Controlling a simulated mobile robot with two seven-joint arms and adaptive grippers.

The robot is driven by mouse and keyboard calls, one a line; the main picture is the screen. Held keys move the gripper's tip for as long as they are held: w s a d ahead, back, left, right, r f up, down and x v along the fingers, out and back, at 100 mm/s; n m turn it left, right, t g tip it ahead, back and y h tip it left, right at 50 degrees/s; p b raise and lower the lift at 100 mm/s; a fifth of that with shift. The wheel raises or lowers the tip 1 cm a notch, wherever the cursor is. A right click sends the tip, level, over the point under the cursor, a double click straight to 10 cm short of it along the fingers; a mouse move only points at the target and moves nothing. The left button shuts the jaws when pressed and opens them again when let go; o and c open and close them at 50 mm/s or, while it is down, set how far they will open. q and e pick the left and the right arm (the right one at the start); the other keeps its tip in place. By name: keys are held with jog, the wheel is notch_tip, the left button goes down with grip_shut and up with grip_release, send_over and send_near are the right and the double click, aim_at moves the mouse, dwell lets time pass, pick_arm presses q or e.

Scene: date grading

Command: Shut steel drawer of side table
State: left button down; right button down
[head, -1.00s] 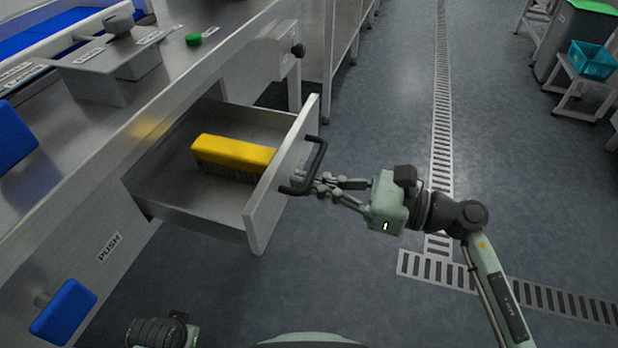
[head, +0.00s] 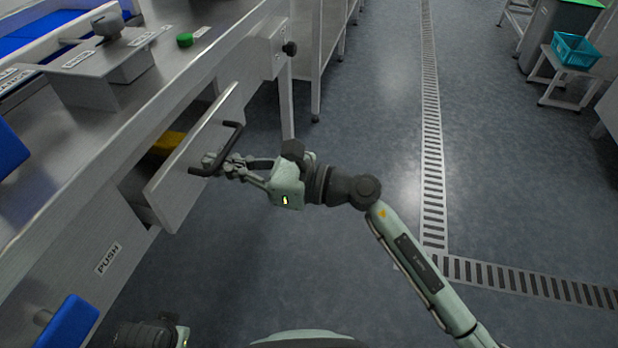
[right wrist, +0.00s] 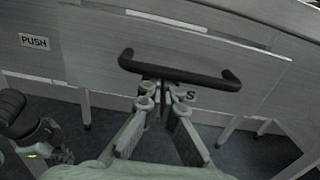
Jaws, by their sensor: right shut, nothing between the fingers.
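The steel drawer (head: 190,165) of the side table stands partly open, with a narrow part of its inside showing behind the front panel. Its black bar handle (head: 236,135) is on the outer face; the handle also spans the right wrist view (right wrist: 205,77). My right gripper (head: 212,164) is shut and empty, its fingertips at the handle and close to the drawer front; whether they touch the panel is hidden. In the right wrist view the fingertips (right wrist: 163,92) lie just below the bar.
A yellow-topped brush (head: 166,143) lies in the drawer, mostly hidden by the front. A blue pad (head: 66,325) juts out at the lower left.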

aim_at(200, 159)
jog(key=x, duration=0.3)
jog(key=shift+w+a, duration=0.15)
jog(key=shift+a, duration=0.1)
jog(key=shift+w+a, duration=0.1)
jog(key=shift+a, duration=0.25)
pick_arm(q)
jog(key=shift+s+d+f, duration=0.1)
jog(key=shift+s+f, duration=0.1)
jog(key=shift+f, duration=0.05)
pick_arm(e)
jog(key=shift+r, duration=0.1)
pick_arm(q)
jog(key=shift+w, duration=0.1)
